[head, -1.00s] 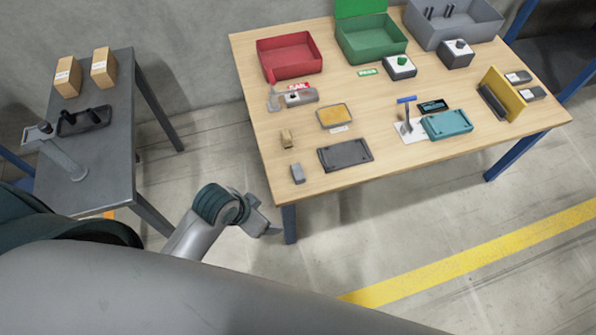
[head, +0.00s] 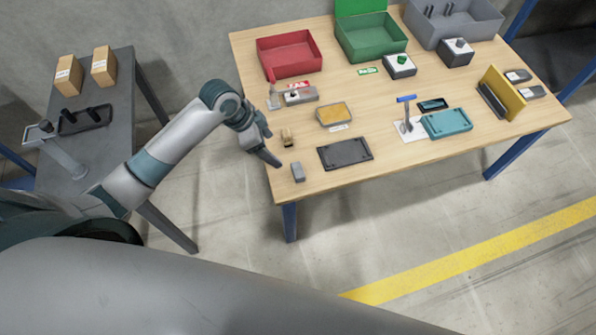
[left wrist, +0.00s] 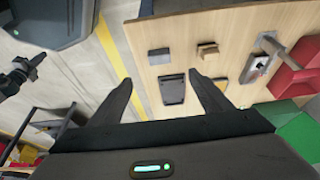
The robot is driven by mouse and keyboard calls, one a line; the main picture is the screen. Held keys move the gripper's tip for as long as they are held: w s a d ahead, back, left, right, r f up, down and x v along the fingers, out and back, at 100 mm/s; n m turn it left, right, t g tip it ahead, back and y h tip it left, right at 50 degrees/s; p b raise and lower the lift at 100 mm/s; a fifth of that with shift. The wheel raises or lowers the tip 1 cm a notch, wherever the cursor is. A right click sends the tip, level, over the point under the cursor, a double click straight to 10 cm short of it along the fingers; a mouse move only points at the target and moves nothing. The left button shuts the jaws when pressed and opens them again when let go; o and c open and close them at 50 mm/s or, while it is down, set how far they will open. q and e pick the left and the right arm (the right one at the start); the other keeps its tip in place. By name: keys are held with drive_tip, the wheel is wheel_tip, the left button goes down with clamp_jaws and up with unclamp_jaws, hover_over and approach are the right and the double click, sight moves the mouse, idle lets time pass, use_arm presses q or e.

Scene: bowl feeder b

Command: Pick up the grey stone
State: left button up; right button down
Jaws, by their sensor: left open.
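The grey stone (head: 297,171) is a small grey block near the front left corner of the wooden table. It also shows in the left wrist view (left wrist: 159,56), upper middle, seen between and beyond the fingers. My left gripper (head: 273,147) is open and empty, above the table's left edge, just up and left of the stone in the head view. Its two dark fingers (left wrist: 160,79) are spread apart in the left wrist view. A dark jointed shape at that view's left edge may be my right gripper; its jaws cannot be made out.
A small wooden block (head: 287,137) stands close behind the stone. A black tray (head: 345,153) lies to its right. A red bin (head: 289,55), a yellow-topped dish (head: 334,113) and a teal case (head: 447,124) are farther off. A grey side table (head: 105,165) stands left.

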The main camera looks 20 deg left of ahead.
use_arm(q)
drive_tip(key=shift+f, duration=0.1)
drive_tip(key=p, duration=0.2)
hover_over(298, 169)
drive_tip(key=s+a, duration=0.2)
drive_tip(key=a, duration=0.1)
wheel_tip(298, 169, down, 11)
drive_tip(key=shift+d+f, duration=0.1)
drive_tip(key=shift+d, duration=0.05)
drive_tip(key=shift+w+d+f+p, duration=0.3)
drive_tip(key=shift+d+f+p, duration=0.25)
drive_tip(key=shift+f+p, duration=0.15)
drive_tip(key=shift+x, duration=1.7)
drive_tip(key=shift+r, duration=0.1)
drive_tip(key=c, duration=1.4)
drive_tip(key=shift+o, duration=0.2)
drive_tip(key=shift+r, duration=0.15)
